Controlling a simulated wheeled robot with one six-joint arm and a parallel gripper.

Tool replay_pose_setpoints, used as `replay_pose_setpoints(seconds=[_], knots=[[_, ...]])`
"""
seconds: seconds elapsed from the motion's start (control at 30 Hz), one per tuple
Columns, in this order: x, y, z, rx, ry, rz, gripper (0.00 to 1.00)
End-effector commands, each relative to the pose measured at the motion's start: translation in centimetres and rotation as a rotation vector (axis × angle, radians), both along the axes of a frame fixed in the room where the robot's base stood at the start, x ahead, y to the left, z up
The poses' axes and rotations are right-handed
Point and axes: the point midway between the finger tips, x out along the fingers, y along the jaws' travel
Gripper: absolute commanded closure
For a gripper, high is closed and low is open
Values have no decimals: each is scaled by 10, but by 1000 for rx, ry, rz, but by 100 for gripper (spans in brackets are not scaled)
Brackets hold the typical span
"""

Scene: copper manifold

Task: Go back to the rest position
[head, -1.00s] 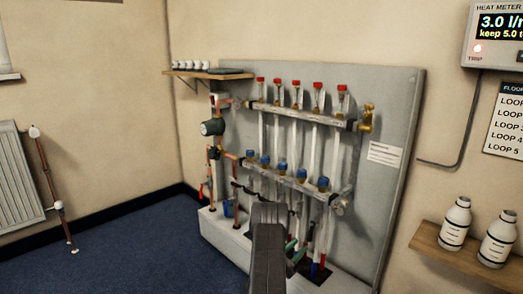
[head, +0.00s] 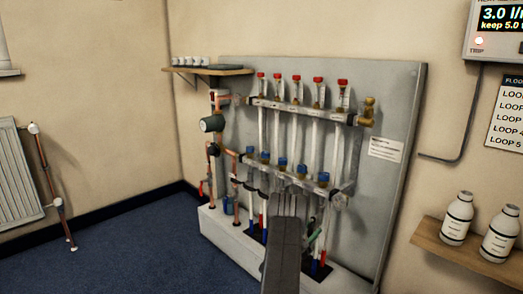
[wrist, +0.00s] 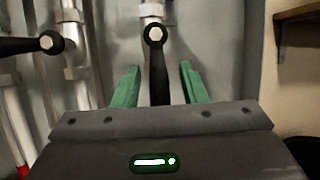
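My gripper (wrist: 158,70) shows in the wrist view with its two green fingers spread apart. A black lever handle (wrist: 157,75) with a bright round bolt at its top stands between the fingers, with a visible gap on each side. I cannot tell how far in front of the fingertips it is. In the head view my dark arm reaches up in front of the lower part of the copper manifold (head: 300,112), hiding some of its lower pipes.
The manifold's grey backing board (head: 395,110) stands by the wall. A small shelf (head: 205,71) holds white cups at upper left. Two white bottles (head: 457,220) stand on a shelf at right, below the heat meter (head: 500,25). Blue floor (head: 140,250) is clear at left.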

Motion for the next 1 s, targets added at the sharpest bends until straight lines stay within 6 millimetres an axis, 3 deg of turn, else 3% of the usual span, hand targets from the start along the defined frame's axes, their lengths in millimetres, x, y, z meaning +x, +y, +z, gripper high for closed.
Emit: replay_pose_setpoints(seconds=[0.33,0.77,1.0], knots=[[8,8,1,167,-167,0,61],[9,9,1,184,-185,1,61],[8,10,17,188,-188,-7,61]])
